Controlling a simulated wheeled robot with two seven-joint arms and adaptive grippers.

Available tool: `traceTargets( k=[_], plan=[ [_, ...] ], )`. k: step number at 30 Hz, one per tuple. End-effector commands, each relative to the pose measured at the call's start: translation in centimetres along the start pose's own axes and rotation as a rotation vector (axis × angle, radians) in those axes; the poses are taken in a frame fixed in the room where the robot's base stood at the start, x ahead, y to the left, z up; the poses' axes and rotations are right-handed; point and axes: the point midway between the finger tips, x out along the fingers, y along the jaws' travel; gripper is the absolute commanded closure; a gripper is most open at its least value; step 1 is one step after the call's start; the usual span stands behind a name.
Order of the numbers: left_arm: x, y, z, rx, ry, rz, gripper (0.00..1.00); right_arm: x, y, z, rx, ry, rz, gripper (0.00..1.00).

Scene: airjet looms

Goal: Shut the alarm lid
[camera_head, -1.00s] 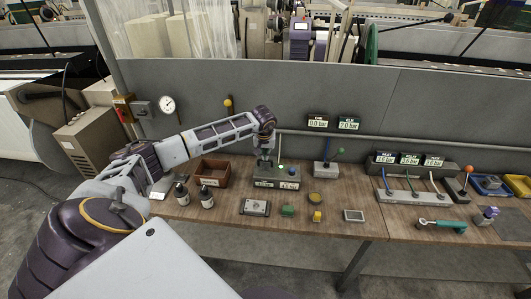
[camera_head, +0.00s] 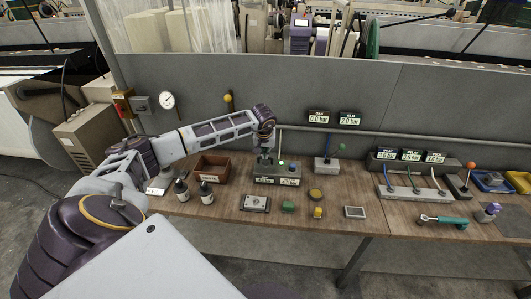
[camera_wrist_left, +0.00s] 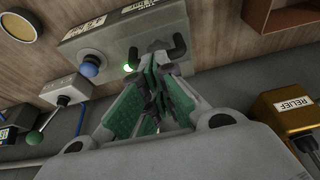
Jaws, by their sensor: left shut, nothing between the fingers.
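A grey box (camera_head: 291,172) with a label strip, a lit green lamp and a blue knob stands at the back of the bench. It also shows in the left wrist view (camera_wrist_left: 105,42), with the blue knob (camera_wrist_left: 92,65) and green lamp (camera_wrist_left: 129,68). My left gripper (camera_head: 265,160) is at the left part of this box. In the left wrist view its fingers (camera_wrist_left: 160,58) are together with nothing between them, over or against the box. I cannot tell contact. A lid is not clearly made out; the fingers hide that part. My right gripper is not in view.
A metal plate block (camera_head: 255,203) and green (camera_head: 287,207) and yellow (camera_head: 318,212) buttons lie in front. A lever block (camera_head: 327,165) stands to the right. A grey partition rises behind.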

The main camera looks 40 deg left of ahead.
Motion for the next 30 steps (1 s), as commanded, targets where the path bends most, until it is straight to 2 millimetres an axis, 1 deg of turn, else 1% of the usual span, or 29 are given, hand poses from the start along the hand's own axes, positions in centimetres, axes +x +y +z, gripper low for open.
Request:
traceTargets(
  k=[9,24,30],
  plan=[
    [-1.0,0.0,-0.3,0.000,0.000,0.001,1.00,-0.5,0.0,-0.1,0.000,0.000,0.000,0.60],
    [-1.2,0.0,-0.4,0.000,0.000,0.001,1.00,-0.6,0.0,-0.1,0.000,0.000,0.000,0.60],
    [-1.9,0.0,-0.5,-0.002,0.000,0.001,1.00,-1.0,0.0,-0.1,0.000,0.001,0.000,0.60]
  ],
)
